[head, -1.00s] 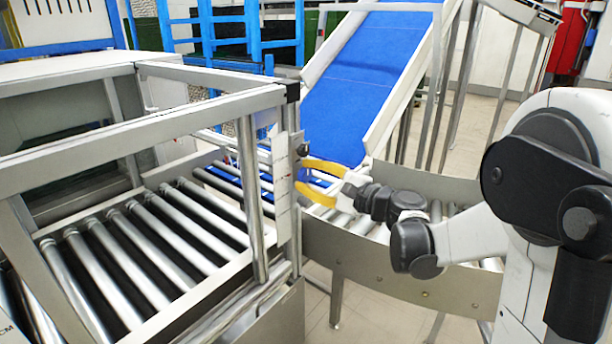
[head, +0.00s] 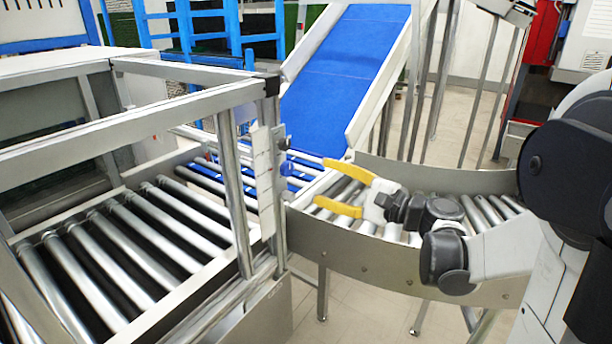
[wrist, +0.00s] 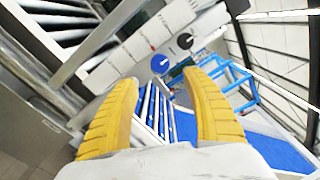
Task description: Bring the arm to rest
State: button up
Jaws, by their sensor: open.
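My gripper (head: 342,190) has two yellow fingers spread apart with nothing between them. In the head view it is over the curved roller conveyor (head: 390,268), pointing left toward the metal frame post. A gap shows between the fingertips and the post. In the wrist view the two yellow fingers (wrist: 160,105) stand wide apart, with rollers and a control panel seen past them. My arm comes in from the right side of the head view.
A metal frame (head: 232,180) with a labelled post surrounds the straight rollers (head: 130,235) at left. A blue belt ramp (head: 345,75) slopes down behind the gripper. The panel with knobs (wrist: 160,63) is close ahead in the wrist view. No crate is visible.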

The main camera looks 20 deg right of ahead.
jog(key=shift+s+d, duration=0.4)
jog(key=shift+s, duration=0.2)
jog(key=shift+a, duration=0.1)
jog(key=s+a+f+n+g+h, duration=0.4)
jog(key=s+a+f+n+g, duration=0.2)
jog(key=s+a+f+n, duration=0.4)
jog(key=s+d+n+g+h, duration=0.1)
jog(key=s+d+n+h, duration=0.2)
jog(key=s+n+h, duration=0.3)
jog(key=s, duration=0.3)
jog(key=shift+s+f+g+h, duration=0.3)
jog(key=shift+s+f, duration=0.1)
